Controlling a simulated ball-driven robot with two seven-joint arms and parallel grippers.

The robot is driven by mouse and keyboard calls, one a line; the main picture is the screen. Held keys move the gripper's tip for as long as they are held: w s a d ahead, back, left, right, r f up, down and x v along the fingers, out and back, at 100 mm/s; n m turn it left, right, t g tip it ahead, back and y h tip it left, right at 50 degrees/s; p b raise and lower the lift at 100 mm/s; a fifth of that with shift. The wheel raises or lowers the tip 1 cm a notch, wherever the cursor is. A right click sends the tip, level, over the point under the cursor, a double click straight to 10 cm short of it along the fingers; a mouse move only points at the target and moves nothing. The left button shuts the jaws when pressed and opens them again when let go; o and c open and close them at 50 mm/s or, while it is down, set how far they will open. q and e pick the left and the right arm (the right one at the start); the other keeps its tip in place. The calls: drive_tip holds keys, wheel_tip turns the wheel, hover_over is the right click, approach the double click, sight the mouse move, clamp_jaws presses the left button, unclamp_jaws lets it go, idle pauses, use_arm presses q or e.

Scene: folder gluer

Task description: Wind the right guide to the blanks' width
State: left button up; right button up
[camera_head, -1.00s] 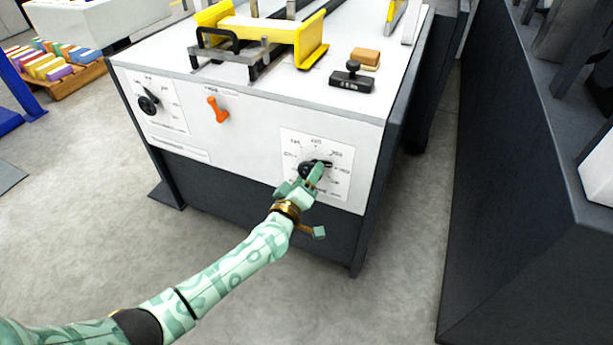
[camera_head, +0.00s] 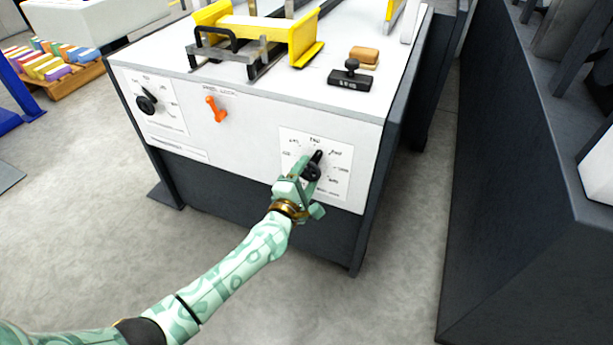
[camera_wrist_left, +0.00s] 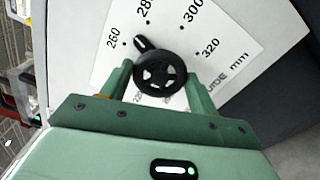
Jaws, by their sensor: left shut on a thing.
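The right dial's black knob (camera_head: 312,172) sits on a white scale plate (camera_head: 335,183) on the machine's front panel. My left gripper (camera_head: 305,182) is shut on this knob, one finger on each side. In the left wrist view, the knob (camera_wrist_left: 160,73) lies between the fingers, and its pointer aims between the 260 and 280 marks of a scale in mm. A yellow plate (camera_head: 308,38) and another yellow plate (camera_head: 392,12) stand on the machine top; I cannot tell which is the right guide. My right gripper is not in view.
A left dial (camera_head: 147,104) and an orange lever (camera_head: 215,108) are on the same panel. A black stamp (camera_head: 351,76) and a tan block (camera_head: 364,56) lie on the machine top. A dark machine (camera_head: 520,190) stands at right, across a clear floor strip.

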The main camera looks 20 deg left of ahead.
use_arm(q)
drive_tip(key=n, duration=0.3)
drive_tip(key=shift+f+n, duration=0.2)
drive_tip(key=shift+n, duration=0.2)
drive_tip(key=n+b, duration=0.1)
drive_tip(key=n, duration=0.2)
drive_tip(key=shift+n, duration=0.3)
drive_tip(key=n+b, duration=0.1)
drive_tip(key=n, duration=0.3)
drive_tip(key=shift+a+n, duration=0.1)
drive_tip(key=shift+n, duration=0.5)
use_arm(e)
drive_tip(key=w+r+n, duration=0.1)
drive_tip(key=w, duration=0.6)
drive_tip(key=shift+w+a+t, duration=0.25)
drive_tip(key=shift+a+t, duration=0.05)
use_arm(q)
drive_tip(key=shift+n, duration=0.3)
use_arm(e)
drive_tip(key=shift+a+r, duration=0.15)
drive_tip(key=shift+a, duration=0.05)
